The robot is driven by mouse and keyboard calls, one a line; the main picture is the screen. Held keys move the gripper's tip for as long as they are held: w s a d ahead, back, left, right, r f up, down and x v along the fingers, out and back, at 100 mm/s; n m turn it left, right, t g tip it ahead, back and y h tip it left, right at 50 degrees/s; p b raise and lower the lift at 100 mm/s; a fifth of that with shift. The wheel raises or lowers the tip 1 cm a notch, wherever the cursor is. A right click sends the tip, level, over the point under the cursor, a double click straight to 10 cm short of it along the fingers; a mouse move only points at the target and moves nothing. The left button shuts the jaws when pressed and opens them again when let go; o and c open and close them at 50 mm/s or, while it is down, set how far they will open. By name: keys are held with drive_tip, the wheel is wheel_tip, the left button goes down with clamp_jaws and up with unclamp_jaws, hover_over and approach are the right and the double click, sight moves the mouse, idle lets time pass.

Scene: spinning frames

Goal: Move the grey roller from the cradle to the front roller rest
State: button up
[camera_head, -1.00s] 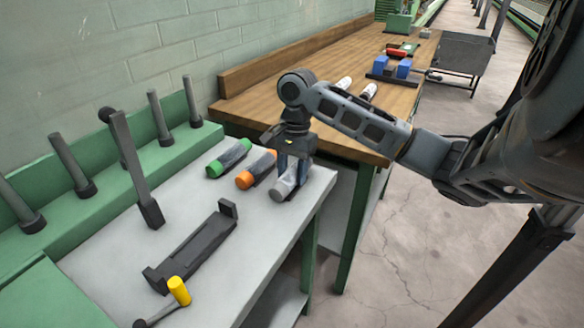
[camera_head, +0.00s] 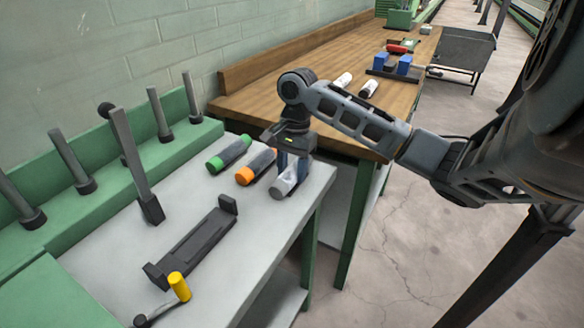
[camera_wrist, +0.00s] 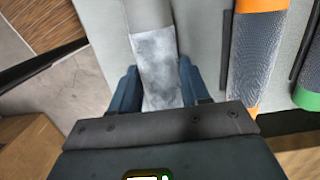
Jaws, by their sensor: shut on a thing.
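The grey roller (camera_head: 280,189) lies at the right edge of the pale bench, its near end pale grey. My gripper (camera_head: 292,168) points down over it. In the wrist view my gripper (camera_wrist: 157,82) has its blue fingers shut on either side of the grey roller (camera_wrist: 155,55). The roller looks level with its neighbours; whether it is clear of its support is hidden. A dark narrow holder (camera_head: 190,250) with raised ends lies empty toward the front of the bench. I cannot tell for sure whether it is the front roller rest. The cradle under the grey roller is mostly hidden.
An orange-ended roller (camera_head: 256,167) lies left of the grey roller, and a green-ended roller (camera_head: 229,153) beyond it. A dark upright post (camera_head: 133,160) stands on the bench. A yellow-headed tool (camera_head: 179,287) lies near the holder. Upright pegs line the green rail (camera_head: 110,185).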

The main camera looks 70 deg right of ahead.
drive_tip(key=o, duration=1.2)
drive_tip(key=r, duration=0.5)
drive_tip(key=d+r, duration=0.1)
drive_tip(key=r, duration=0.1)
drive_tip(key=shift+s+r+p, duration=0.15)
drive_tip(key=shift+r+p, duration=0.15)
drive_tip(key=shift+r, duration=0.05)
